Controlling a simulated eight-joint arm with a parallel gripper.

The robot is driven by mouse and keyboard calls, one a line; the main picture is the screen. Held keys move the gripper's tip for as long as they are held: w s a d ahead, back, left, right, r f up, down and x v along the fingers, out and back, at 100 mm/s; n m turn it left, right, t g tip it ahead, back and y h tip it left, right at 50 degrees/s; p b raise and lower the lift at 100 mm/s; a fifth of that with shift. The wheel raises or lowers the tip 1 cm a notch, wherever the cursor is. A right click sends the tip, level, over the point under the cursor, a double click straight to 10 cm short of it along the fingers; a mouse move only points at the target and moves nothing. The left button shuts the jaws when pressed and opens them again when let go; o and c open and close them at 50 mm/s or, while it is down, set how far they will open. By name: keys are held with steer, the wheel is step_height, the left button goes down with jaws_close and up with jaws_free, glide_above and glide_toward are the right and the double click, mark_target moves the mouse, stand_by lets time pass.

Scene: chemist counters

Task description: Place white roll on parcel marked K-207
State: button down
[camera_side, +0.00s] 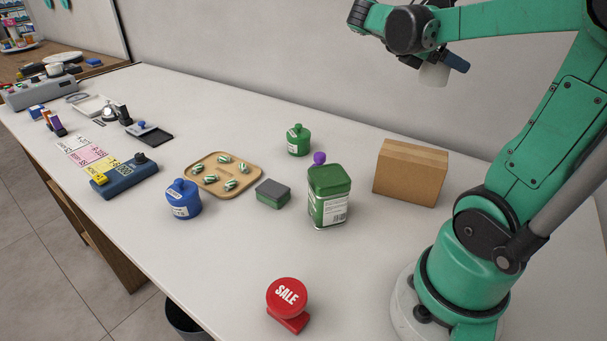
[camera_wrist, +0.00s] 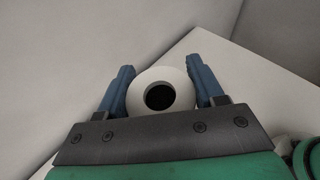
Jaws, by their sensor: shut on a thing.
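The white roll (camera_side: 434,75) is held high above the counter in my gripper (camera_side: 441,66), in the upper right of the side view. In the wrist view, the end of the white roll (camera_wrist: 160,76), with its dark core hole, sits between the two blue fingers of my gripper (camera_wrist: 165,82). The gripper is shut on the roll. A brown cardboard parcel (camera_side: 408,180) stands on the counter near the wall, below the roll in the picture. No K-207 marking is readable on its visible faces.
A green canister (camera_side: 328,196) stands left of the parcel, with a small green jar (camera_side: 298,140) behind. A red SALE sign (camera_side: 287,297) is at the front. A tan tray (camera_side: 206,181) and blue jar (camera_side: 182,200) are farther left. The counter (camera_side: 390,265) is clear before the parcel.

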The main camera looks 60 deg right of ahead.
step_height(320, 180, down, 14)
steer(key=shift+r, duration=0.1)
stand_by(0.5)
steer(key=shift+c, duration=0.5)
jaws_free()
steer(key=v, duration=0.7)
steer(key=shift+w+a+r, duration=0.1)
steer(key=shift+a+r, duration=0.05)
